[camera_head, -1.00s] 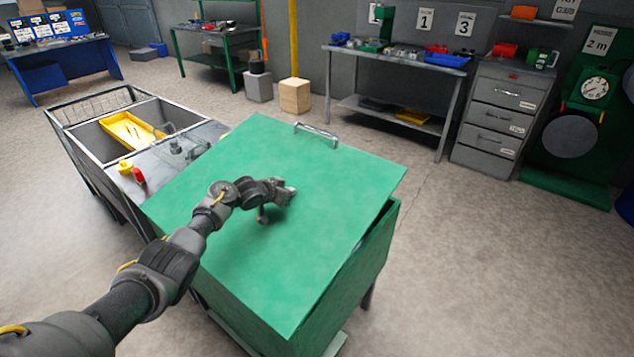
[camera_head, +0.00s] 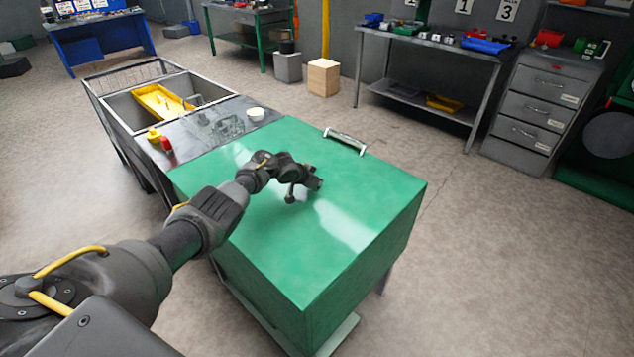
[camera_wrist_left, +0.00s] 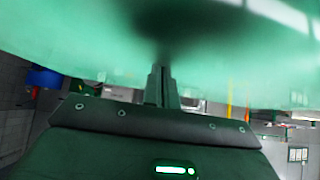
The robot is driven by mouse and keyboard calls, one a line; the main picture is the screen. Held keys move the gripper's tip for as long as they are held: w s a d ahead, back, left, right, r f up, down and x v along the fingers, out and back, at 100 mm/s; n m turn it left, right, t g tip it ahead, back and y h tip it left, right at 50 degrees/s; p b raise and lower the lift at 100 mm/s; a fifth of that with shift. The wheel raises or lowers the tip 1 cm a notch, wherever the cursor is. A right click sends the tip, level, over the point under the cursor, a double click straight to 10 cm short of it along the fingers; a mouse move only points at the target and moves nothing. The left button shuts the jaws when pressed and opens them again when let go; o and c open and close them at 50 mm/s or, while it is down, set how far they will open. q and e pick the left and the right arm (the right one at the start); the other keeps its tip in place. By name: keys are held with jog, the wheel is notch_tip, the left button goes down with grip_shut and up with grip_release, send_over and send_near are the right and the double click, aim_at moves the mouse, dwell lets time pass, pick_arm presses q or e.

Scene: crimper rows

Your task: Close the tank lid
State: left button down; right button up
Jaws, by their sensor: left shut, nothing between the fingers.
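The green tank (camera_head: 345,268) stands on legs in the middle of the head view. Its flat green lid (camera_head: 255,238) lies level on top, with no gap visible along the near and right edges. A silver handle (camera_head: 345,141) is fixed near the lid's far edge. My left gripper (camera_head: 305,190) is at the middle of the lid, shut and empty, touching or just above its surface. In the left wrist view the shut fingers (camera_wrist_left: 162,88) point at the green lid surface (camera_wrist_left: 80,35), which fills the upper part. My right gripper is not in view.
A metal cart with a yellow tray (camera_head: 160,101) adjoins the tank on the left. A red bottle (camera_head: 166,144) and a white cup (camera_head: 256,113) stand on its top. A wooden block (camera_head: 323,77) and a workbench (camera_head: 425,107) are behind. The floor at right is clear.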

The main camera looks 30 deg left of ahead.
pick_arm(q)
jog(key=shift+s+d+f, duration=0.15)
jog(key=shift+s+f, duration=0.15)
jog(key=shift+f, duration=0.3)
jog(key=shift+r, duration=0.1)
jog(key=r+p, duration=0.1)
jog(key=p, duration=0.1)
jog(key=r+p, duration=0.1)
jog(key=r, duration=0.1)
jog(key=r+p, duration=0.2)
jog(key=shift+w+r+p, duration=0.2)
jog(key=shift+w+p, duration=0.1)
jog(key=shift+p, duration=0.05)
jog(key=v, duration=0.9)
jog(key=shift+s+a+p, duration=0.35)
jog(key=shift+s+p, duration=0.05)
